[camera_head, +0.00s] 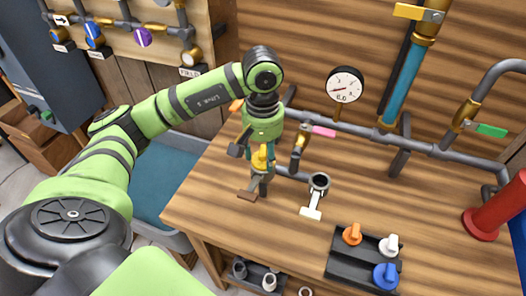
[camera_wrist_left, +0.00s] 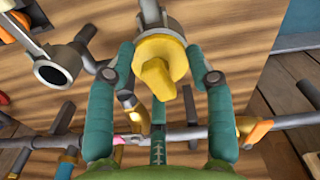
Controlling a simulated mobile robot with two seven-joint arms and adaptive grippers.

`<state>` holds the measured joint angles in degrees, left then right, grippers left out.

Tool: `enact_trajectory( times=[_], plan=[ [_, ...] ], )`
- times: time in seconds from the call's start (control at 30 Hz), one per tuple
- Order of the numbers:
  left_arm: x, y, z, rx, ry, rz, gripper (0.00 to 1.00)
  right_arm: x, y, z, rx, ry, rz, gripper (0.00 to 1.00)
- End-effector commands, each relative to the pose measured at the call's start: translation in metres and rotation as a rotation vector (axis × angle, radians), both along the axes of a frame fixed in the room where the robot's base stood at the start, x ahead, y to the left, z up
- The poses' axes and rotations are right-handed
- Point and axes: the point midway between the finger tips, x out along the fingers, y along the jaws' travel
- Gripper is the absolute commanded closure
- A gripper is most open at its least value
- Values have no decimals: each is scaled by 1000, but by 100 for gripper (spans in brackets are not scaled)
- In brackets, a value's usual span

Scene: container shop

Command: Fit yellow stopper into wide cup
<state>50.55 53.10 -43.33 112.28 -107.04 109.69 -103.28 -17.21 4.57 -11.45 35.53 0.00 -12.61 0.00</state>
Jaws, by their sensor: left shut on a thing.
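The yellow stopper (camera_head: 261,157) is between the fingers of my left gripper (camera_head: 262,163), which points down over the table. In the left wrist view the stopper (camera_wrist_left: 160,68) sits between the teal fingers of the gripper (camera_wrist_left: 160,62), its flange facing away from the palm. A second grey cup (camera_head: 320,181) with a white tag stands to the right, open and empty. I cannot tell which cup is wider.
A black rack (camera_head: 341,267) with orange, white and blue stoppers lies at the front right. Grey pipes, a gauge (camera_head: 344,85) and valves run along the table's back. A red cylinder (camera_head: 496,209) stands at the right.

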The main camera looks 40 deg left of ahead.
Motion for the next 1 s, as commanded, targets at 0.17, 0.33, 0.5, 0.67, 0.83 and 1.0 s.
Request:
enact_trajectory(
  times=[0.17, 0.33, 0.5, 0.67, 0.83, 1.0],
  plan=[
    [0, 0, -4, 1, -1, 0, 79, 0, 0, -5, 0, 0, 0, 60],
    [0, 0, -4, 1, -1, 0, 79, 0, 0, -5, 0, 0, 0, 60],
    [0, 0, -4, 1, -1, 0, 19, 0, 0, -5, 0, 0, 0, 60],
    [0, 0, -4, 0, 0, 0, 19, 0, 0, -5, -1, 0, 0, 60],
    [0, 0, -4, 0, 0, 0, 19, 0, -3, -5, -3, -1, 2, 60],
    [1, 0, 7, 1, -3, 1, 19, 1, -3, -5, -3, -1, 2, 60]
  ],
)
